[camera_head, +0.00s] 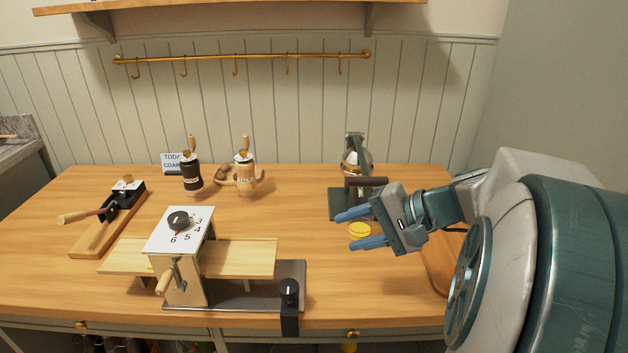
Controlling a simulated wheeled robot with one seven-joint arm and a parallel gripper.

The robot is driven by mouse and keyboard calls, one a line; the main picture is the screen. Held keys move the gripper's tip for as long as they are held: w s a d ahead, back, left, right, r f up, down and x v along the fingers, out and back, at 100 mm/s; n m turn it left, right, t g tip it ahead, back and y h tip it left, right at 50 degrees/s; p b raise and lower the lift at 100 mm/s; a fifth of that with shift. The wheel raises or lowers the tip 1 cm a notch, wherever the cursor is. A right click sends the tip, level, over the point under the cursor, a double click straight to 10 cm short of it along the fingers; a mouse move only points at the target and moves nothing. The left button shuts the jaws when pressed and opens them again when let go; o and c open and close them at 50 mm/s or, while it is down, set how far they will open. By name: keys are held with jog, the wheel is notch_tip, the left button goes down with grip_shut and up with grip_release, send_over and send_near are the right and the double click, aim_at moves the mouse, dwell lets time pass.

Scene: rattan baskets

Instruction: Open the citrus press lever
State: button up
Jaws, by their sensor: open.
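The citrus press (354,140) stands on the right half of the wooden table, with a dark grey-green frame and a shiny metal part. A dark brown bar handle (369,181), which looks like the press lever's grip, lies level across its front. My gripper (345,230) has blue fingers spread apart and nothing held between them. It is in front of the press and below the handle in the picture, apart from the handle as far as I can tell. My gripper and arm hide part of the press base.
A white-topped slicer with a numbered dial (180,228) stands front left of my gripper. Two mills, one dark (191,174) and one light wood (245,172), stand further back. The table between slicer and press is clear.

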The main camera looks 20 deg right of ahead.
jog(key=w+d+f+m+t+b, duration=0.1)
jog(key=w+d+m+t+b, duration=0.15)
jog(key=d+t, duration=0.45)
jog(key=m+t+b, duration=0.1)
jog(key=m+b, duration=0.1)
jog(key=b, duration=0.1)
send_near(374, 184)
jog(key=shift+n+h, duration=0.25)
jog(key=shift+h, duration=0.15)
jog(key=x, duration=1.2)
jog(key=shift+s+a+r+p, duration=0.1)
jog(key=shift+a+r+p, duration=0.1)
jog(key=shift+p, duration=0.1)
jog(key=shift+c, duration=0.3)
grip_shut()
